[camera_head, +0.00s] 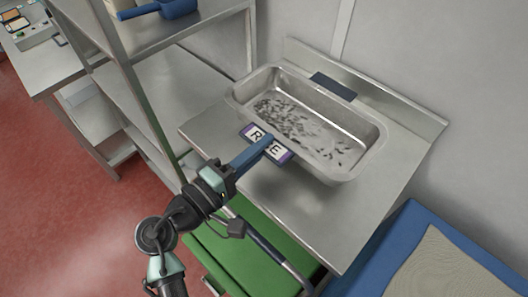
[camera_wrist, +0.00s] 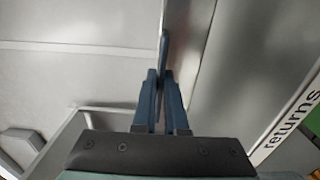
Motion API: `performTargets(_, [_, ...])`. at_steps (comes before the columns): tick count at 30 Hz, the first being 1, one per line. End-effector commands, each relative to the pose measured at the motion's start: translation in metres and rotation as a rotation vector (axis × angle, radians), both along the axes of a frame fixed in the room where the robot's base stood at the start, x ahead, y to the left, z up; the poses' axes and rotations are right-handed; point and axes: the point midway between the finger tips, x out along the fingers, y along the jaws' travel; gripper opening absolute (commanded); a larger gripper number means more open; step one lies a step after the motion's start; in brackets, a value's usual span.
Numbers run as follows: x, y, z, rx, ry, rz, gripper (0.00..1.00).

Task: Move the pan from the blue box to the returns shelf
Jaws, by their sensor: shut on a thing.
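The pan (camera_head: 375,128) is a deep steel pan with dark residue over its floor. It is over the steel table (camera_head: 350,225); I cannot tell whether it rests on it. A dark blue grip (camera_head: 333,86) is on its far side. A purple-edged label (camera_head: 282,155), partly covered, is on its near side. My gripper (camera_head: 258,150) reaches that near side. In the wrist view, my gripper (camera_wrist: 162,88) is shut on a thin blue plate (camera_wrist: 164,48), seen edge-on, apparently the pan's near grip. A "returns" sign (camera_wrist: 290,120) shows at right there.
A blue box (camera_head: 408,212) with a beige surface inside is at lower right. A green box (camera_head: 235,255) is below the table's near edge. A steel rack (camera_head: 112,40) with a blue scoop (camera_head: 178,8) stands at left. A wall is behind the table.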

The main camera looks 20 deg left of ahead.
Motion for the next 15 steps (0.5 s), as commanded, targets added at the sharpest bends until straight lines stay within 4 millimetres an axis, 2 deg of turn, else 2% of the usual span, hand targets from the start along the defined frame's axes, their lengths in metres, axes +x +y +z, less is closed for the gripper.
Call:
performTargets(8, [0.000, 0.000, -0.034, -0.004, -0.002, 0.001, 0.00])
performTargets(15, [0.000, 0.000, -0.037, -0.001, -0.005, 0.000, 0.00])
